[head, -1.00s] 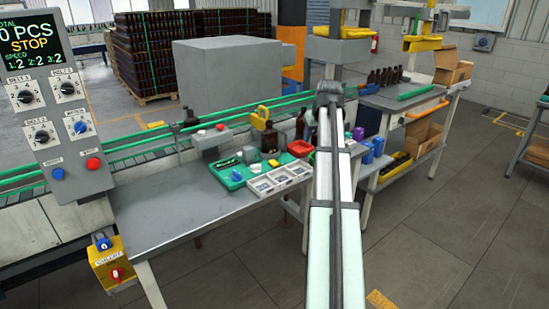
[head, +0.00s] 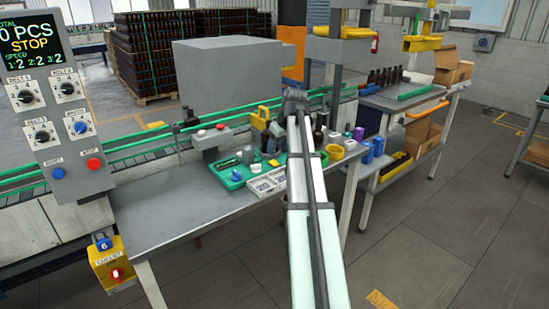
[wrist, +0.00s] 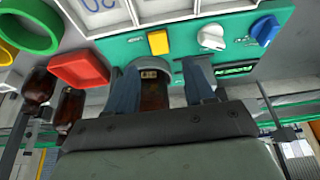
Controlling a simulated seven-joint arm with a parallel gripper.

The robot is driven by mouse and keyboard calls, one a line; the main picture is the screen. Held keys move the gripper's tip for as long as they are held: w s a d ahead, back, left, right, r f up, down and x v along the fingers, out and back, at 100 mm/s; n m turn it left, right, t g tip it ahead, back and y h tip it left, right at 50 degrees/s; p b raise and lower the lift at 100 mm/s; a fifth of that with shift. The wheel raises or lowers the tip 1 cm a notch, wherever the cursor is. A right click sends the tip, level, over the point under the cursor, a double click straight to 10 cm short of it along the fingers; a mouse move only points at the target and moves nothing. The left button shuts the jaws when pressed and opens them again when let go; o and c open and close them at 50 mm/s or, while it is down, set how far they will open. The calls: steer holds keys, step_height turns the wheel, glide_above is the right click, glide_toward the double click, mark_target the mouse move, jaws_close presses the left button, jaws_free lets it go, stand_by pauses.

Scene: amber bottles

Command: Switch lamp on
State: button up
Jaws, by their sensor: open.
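No lamp can be made out for certain. A green board (head: 228,180) lies on the grey bench, with a blue knob (head: 236,175) and small parts on it. In the wrist view the green board (wrist: 230,45) shows a white knob (wrist: 211,37), a blue knob (wrist: 264,29), a yellow block (wrist: 158,42) and a dark slot (wrist: 235,70). My gripper (wrist: 160,75) is open, its two bluish fingers over the board's edge. A grey ring and an amber bottle (wrist: 153,95) show between the fingers; I cannot tell whether they touch.
A control panel (head: 58,150) with several knobs stands at the left; its screen reads STOP. A red tray (wrist: 80,70) and green ring (wrist: 30,25) lie beside the board. White trays (head: 265,187) lie in front of it. The bench's left part (head: 160,220) is clear.

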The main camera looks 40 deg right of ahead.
mark_target(273, 161)
steer(key=shift+x, duration=3.1)
steer(key=shift+c, duration=0.3)
jaws_close()
steer(key=shift+w+r+g, duration=0.1)
steer(key=shift+w+g, duration=0.35)
steer(key=shift+g, duration=0.15)
steer(key=shift+w+g, duration=0.1)
steer(key=shift+g, duration=0.9)
